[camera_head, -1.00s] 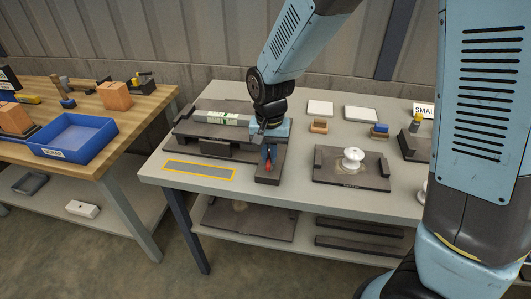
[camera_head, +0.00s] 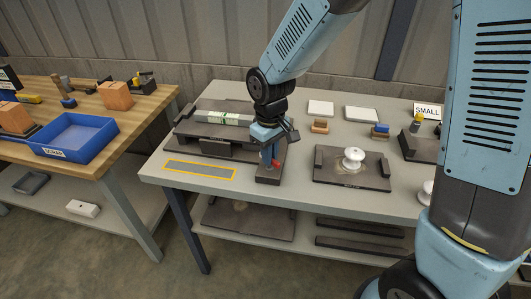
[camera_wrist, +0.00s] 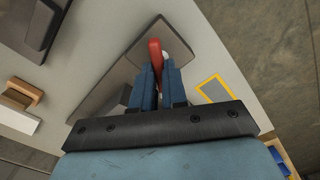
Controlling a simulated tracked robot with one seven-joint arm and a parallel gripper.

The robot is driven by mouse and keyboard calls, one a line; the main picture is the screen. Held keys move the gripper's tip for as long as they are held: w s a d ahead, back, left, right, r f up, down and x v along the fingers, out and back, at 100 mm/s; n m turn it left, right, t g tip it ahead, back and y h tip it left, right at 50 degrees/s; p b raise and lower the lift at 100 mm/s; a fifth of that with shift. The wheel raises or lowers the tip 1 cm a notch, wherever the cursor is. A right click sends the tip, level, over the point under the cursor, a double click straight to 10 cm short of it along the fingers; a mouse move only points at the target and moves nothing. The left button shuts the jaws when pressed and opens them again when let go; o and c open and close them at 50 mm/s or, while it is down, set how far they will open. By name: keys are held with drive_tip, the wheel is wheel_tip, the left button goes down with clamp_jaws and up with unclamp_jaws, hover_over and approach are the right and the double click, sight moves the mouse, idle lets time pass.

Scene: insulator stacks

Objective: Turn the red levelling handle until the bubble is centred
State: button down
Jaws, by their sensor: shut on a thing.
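The red levelling handle (camera_wrist: 155,56) shows between the blue fingers of my gripper (camera_wrist: 156,84) in the wrist view. My gripper is shut on it. In the head view my gripper (camera_head: 270,158) points down over the dark block (camera_head: 268,176) at the table's front, and a bit of red shows at its fingertips. The level with a green-and-white label (camera_head: 222,117) lies on the dark stand (camera_head: 215,148) to the left of my gripper. The bubble is too small to make out.
A yellow-outlined grey strip (camera_head: 200,170) lies at the table's front left. A white insulator piece (camera_head: 353,158) stands on a dark plate (camera_head: 350,178) to the right. A blue tray (camera_head: 75,138) is on the wooden table at left.

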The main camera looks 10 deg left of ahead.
drive_tip(key=shift+w+r+n, duration=0.1)
drive_tip(key=shift+w+n, duration=0.05)
drive_tip(key=shift+n, duration=0.45)
drive_tip(key=c, duration=1.2)
unclamp_jaws()
drive_tip(key=shift+o, duration=0.2)
wheel_tip(320, 180, up, 14)
drive_tip(key=shift+f, duration=0.2)
